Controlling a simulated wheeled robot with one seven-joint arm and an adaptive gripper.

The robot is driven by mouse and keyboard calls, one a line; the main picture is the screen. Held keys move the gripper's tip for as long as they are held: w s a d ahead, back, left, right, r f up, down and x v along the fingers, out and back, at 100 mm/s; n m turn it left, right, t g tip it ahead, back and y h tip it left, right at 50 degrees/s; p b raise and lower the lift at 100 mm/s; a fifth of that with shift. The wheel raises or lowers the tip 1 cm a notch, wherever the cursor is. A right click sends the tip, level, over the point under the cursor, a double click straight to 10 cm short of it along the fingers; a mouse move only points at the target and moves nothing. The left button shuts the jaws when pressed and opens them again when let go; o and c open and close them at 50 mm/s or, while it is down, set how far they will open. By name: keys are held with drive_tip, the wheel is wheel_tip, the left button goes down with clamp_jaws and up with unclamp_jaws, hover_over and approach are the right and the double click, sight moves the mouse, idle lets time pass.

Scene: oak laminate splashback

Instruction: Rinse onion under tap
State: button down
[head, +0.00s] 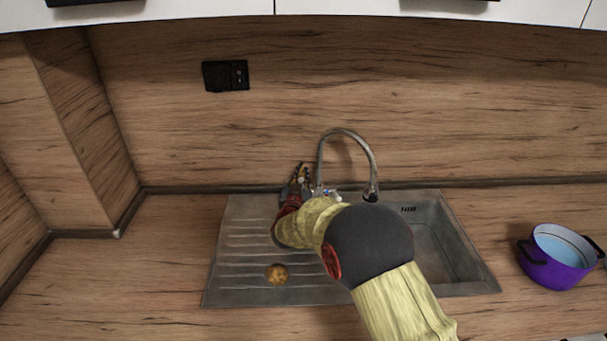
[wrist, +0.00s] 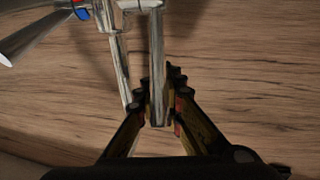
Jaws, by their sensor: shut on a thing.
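The onion (head: 277,274), small, round and golden-brown, lies on the sink's ribbed draining board in the head view. The chrome tap (head: 345,133) stands behind the sink, its arched spout ending over the basin side. My gripper (head: 303,174) is at the tap's base, left of the spout. In the wrist view my gripper (wrist: 160,98) is shut on the chrome tap lever (wrist: 157,55), which runs between its fingers. A red and blue mark (wrist: 82,12) shows on the tap body. My arm hides part of the basin and the tap's base. I see no water running.
The steel sink (head: 235,215) has its basin (head: 438,235) on the right, partly behind my arm. A purple pot (head: 556,270) with pale blue inside stands on the worktop at right. A black socket (head: 226,76) is on the splashback. The worktop (head: 140,270) at left is clear.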

drive_tip(key=shift+f, duration=0.15)
idle(0.3)
drive_tip(key=shift+s+f+t+b, duration=0.2)
drive_tip(key=shift+s+t+b, duration=0.15)
drive_tip(key=shift+b, duration=0.85)
drive_tip(key=shift+s+t+b, duration=0.3)
drive_tip(key=shift+t+b, duration=0.15)
drive_tip(key=shift+b, duration=0.35)
drive_tip(key=shift+r, duration=0.1)
drive_tip(key=c, duration=1.9)
unclamp_jaws()
drive_tip(key=shift+r, duration=0.1)
wheel_tip(320, 180, up, 10)
